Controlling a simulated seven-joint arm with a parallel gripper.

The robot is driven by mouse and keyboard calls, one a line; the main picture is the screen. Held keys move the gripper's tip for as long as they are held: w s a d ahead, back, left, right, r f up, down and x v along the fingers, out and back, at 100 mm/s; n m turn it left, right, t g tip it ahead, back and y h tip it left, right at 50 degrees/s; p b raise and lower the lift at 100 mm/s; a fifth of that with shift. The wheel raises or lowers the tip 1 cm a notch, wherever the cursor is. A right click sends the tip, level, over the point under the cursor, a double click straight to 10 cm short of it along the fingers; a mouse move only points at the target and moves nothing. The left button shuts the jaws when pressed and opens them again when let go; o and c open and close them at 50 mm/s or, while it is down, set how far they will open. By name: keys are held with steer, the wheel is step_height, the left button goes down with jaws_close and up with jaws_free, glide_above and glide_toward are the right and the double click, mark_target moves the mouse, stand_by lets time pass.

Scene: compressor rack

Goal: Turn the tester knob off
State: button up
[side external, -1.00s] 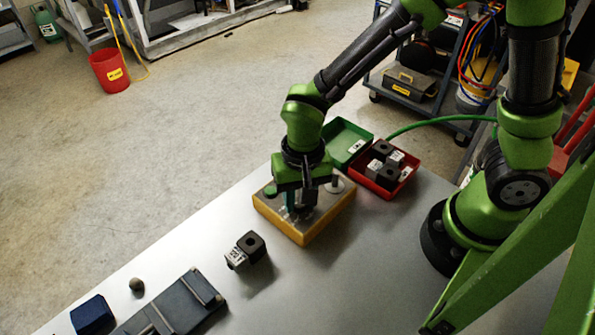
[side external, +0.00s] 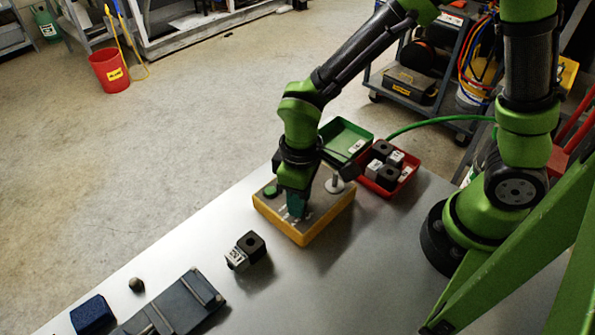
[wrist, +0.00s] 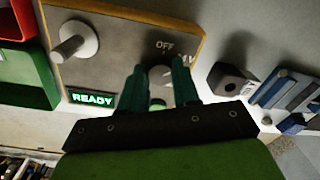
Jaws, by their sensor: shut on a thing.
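The tester (side external: 304,231) is a yellow-sided box with a grey top on the metal table. In the wrist view its top plate (wrist: 113,55) shows an "OFF" label and a lit green "READY" display (wrist: 92,98). My gripper (side external: 296,207) is over the middle of the tester, pointing down. In the wrist view my gripper's two teal fingers (wrist: 159,75) are shut on the knob (wrist: 160,74), which is mostly hidden between them. The knob's pointer direction cannot be made out. A green button (side external: 271,190) and a grey post (side external: 335,184) stand on the tester top.
A green bin (side external: 346,139) and a red bin (side external: 387,168) with several dark blocks stand behind the tester. A dark block with a label (side external: 246,250), a small ball (side external: 136,284), a grey fixture (side external: 178,306) and a blue block (side external: 92,314) are in front.

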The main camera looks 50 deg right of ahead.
steer(key=n, duration=0.5)
steer(key=shift+n, duration=0.3)
steer(key=n, duration=0.5)
steer(key=shift+n, duration=0.4)
steer(key=o, duration=1)
steer(key=shift+o, duration=0.2)
step_height(320, 180, up, 17)
steer(key=shift+w, duration=0.35)
